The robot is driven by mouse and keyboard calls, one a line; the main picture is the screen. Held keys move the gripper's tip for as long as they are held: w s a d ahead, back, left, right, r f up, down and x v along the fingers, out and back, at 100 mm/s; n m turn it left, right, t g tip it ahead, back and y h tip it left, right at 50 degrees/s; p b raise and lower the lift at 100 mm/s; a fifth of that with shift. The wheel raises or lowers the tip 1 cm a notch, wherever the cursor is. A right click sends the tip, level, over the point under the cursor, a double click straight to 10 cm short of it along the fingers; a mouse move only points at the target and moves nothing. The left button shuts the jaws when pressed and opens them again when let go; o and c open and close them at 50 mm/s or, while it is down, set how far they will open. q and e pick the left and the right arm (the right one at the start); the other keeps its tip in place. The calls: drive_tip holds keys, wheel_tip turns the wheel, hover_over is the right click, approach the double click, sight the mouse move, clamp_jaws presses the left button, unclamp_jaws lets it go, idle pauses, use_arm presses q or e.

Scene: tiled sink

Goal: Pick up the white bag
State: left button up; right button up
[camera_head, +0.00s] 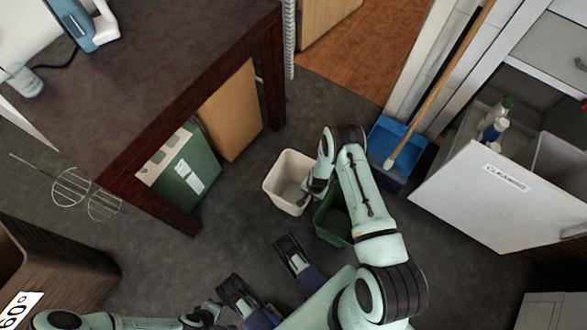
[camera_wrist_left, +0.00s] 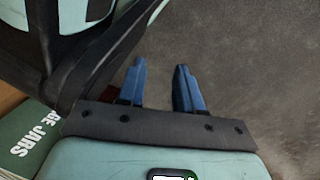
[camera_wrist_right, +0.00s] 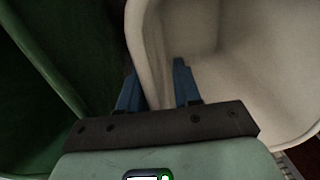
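No separate white bag can be made out; the matching thing is a white open-topped bin (camera_head: 270,187) on the floor. It fills the right of the right wrist view (camera_wrist_right: 235,95), and its inside looks empty where visible. My right gripper (camera_wrist_right: 156,70) is open at its near side. The white wall lies between its fingers, one finger inside and one outside. The fingers do not look closed on it. My left gripper (camera_wrist_left: 161,68) is open and empty above the grey floor, away from the bin.
A green bin (camera_head: 328,224) stands close beside the white one, partly under my right arm. A blue dustpan (camera_head: 384,138) and broom are behind. A dark table (camera_head: 150,110) with a green box (camera_head: 190,175) stands left. An open white drawer (camera_head: 490,200) is right.

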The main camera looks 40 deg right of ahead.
drive_tip(key=shift+f, duration=0.1)
clamp_jaws()
